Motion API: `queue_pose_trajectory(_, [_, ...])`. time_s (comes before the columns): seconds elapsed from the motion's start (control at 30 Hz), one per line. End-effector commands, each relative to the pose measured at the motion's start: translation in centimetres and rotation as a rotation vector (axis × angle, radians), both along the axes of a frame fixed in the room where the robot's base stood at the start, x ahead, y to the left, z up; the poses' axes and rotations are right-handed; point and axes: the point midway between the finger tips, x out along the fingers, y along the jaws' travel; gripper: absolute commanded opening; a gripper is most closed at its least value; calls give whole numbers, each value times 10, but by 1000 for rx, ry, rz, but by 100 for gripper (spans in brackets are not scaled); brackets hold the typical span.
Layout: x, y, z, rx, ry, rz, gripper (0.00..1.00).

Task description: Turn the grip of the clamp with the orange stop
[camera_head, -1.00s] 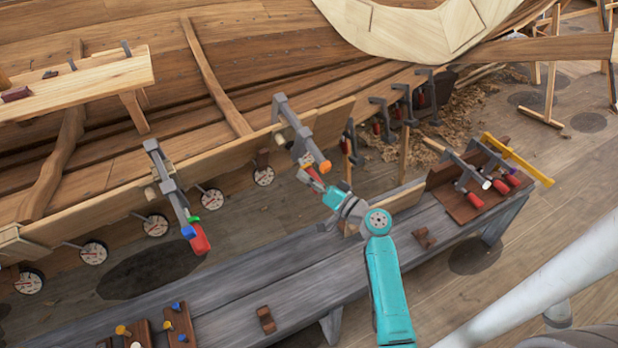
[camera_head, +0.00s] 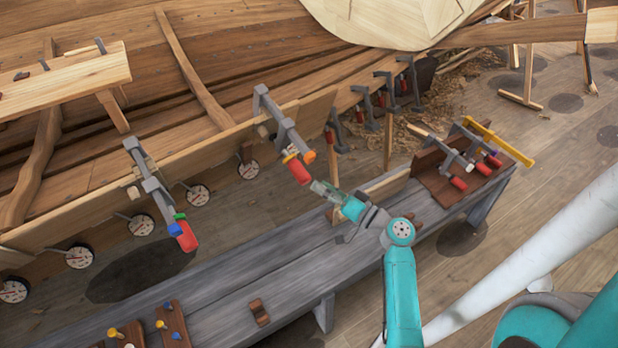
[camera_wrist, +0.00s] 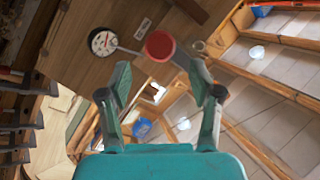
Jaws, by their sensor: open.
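The clamp (camera_head: 283,122) with the orange stop (camera_head: 308,157) is fixed on the plank edge of the hull, its bar slanting down to the right. Its red grip (camera_head: 298,170) hangs at the lower end, and a small yellow part shows beside it. In the wrist view the red grip (camera_wrist: 159,46) appears end-on as a round disc, beyond the fingertips and roughly centred between them. My gripper (camera_head: 317,187) is open and empty, just below and right of the grip, lined up with it and apparently apart. In the wrist view my gripper (camera_wrist: 159,72) has both fingers spread.
Another clamp (camera_head: 150,182) with a red grip and green and blue stops hangs to the left. A grey bench (camera_head: 215,299) runs below my arm. Round dial gauges (camera_head: 198,195) hang along the plank. More clamps lie on a brown rack (camera_head: 437,184) at the right.

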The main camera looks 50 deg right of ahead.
Motion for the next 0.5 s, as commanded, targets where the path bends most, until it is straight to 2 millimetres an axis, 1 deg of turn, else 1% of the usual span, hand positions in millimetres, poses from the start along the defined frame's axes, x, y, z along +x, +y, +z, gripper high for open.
queue_pose_trajectory(0.03, [-6, -2, -1, 0, 1, -2, 64])
queue_pose_trajectory(0.1, [-12, -2, -2, 0, 1, -2, 64])
queue_pose_trajectory(0.2, [-18, -2, -2, 0, 1, 0, 64])
queue_pose_trajectory(0.5, [-20, -2, -2, 0, 1, 1, 64])
